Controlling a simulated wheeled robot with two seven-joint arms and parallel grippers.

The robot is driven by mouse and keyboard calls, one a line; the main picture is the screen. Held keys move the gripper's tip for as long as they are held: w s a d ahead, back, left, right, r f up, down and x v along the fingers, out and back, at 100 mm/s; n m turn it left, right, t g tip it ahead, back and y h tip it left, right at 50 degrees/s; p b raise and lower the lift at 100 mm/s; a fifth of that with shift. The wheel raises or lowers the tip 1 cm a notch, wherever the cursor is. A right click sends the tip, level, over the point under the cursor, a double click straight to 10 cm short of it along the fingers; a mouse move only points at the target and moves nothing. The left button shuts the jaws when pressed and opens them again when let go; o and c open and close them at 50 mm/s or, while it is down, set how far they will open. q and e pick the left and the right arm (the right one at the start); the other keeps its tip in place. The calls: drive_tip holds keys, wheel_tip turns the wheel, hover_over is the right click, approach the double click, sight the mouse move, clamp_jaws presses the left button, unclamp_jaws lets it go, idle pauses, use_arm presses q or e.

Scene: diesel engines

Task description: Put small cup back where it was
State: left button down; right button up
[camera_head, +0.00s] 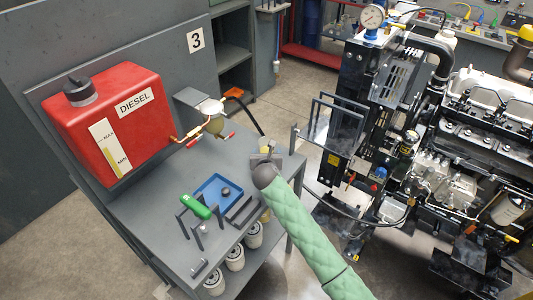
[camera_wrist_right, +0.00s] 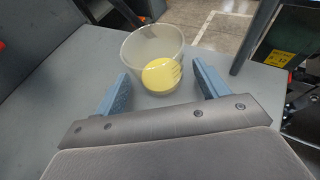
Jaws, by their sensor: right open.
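The small cup (camera_wrist_right: 155,62) is clear, with yellow liquid in the bottom. It stands upright on the grey table (camera_wrist_right: 55,110) in the right wrist view. In the head view only a little of the cup (camera_head: 268,149) shows beyond my right gripper (camera_head: 265,160), near the table's right corner. In the wrist view my right gripper's blue fingers (camera_wrist_right: 162,80) are open, one on each side of the cup's near part, with a gap visible beside it. My left gripper is not in view.
A red diesel tank (camera_head: 110,120) stands at the left, with a fuel filter bowl (camera_head: 213,118) on its line. A blue tray (camera_head: 216,192) and a green-handled tool (camera_head: 195,206) lie on the table. White filters (camera_head: 235,258) sit on the shelf below. A large engine (camera_head: 450,150) stands at right.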

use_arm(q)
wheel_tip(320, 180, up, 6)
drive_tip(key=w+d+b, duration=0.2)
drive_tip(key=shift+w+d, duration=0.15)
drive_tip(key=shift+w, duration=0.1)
use_arm(e)
drive_tip(key=v, duration=1.1)
drive_tip(key=shift+s+r, duration=0.1)
drive_tip(key=shift+s, duration=0.05)
drive_tip(key=s+d+f+m+g, duration=0.35)
drive_tip(key=s+d+m, duration=0.35)
drive_tip(key=s+m, duration=0.5)
drive_tip(key=s+d+f+m+g, duration=0.35)
drive_tip(key=s+d+m, duration=0.35)
drive_tip(key=s+m, duration=0.5)
drive_tip(key=s+d+f+m+g, duration=0.35)
drive_tip(key=s+d+m, duration=0.35)
drive_tip(key=s+m, duration=0.5)
wheel_tip(320, 180, down, 21)
drive_tip(key=a+n, duration=0.1)
drive_tip(key=n, duration=0.1)
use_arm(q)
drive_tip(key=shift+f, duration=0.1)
use_arm(e)
drive_tip(key=s+f, duration=0.3)
drive_tip(key=f, duration=0.9)
drive_tip(key=s+a+f+g, duration=0.1)
drive_tip(key=s+f, duration=0.3)
drive_tip(key=f, duration=0.9)
drive_tip(key=shift+y, duration=0.3)
